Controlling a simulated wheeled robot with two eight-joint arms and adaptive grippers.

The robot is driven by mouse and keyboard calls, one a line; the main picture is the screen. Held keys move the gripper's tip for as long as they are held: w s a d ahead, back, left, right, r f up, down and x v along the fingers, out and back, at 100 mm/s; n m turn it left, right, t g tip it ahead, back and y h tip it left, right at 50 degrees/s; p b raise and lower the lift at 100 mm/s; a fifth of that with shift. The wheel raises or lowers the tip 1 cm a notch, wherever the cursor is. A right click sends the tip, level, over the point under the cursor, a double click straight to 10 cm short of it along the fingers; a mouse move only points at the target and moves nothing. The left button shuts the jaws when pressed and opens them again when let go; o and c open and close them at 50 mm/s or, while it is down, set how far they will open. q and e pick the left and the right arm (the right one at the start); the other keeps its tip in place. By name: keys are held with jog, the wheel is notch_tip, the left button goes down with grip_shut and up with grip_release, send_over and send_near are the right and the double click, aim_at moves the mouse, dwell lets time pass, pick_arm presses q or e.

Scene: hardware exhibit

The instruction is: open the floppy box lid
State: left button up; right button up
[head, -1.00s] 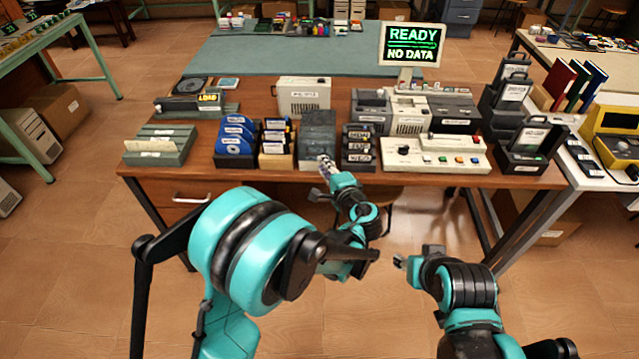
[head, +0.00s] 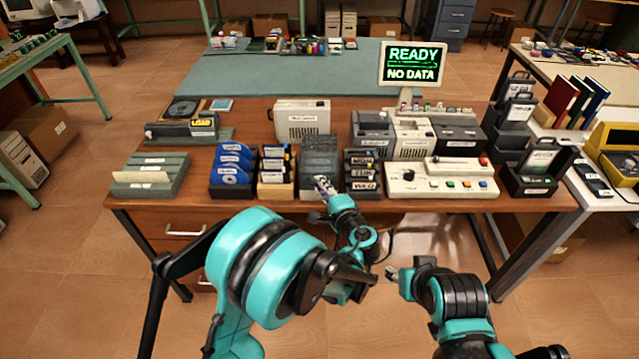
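The floppy box (head: 319,150) is a dark grey, upright box in the middle of the row near the table's front edge. Its lid looks closed, but its dark surface makes this hard to tell. My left gripper (head: 324,186) is at the lower front of the box and covers part of it. Whether it touches the box, and whether its fingers are open, is too small to tell. My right gripper (head: 391,272) hangs below and in front of the table edge, away from the box. Its fingers are too small to read.
A rack of blue disks (head: 233,168) and a box of labelled disks (head: 274,172) stand left of the floppy box. A black disk holder (head: 362,172) stands close on its right, then a cream control panel (head: 440,182). A cream case (head: 302,120) is behind.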

pick_arm(q)
grip_shut()
jog(key=shift+r, duration=0.1)
pick_arm(e)
jog(key=shift+r, duration=0.1)
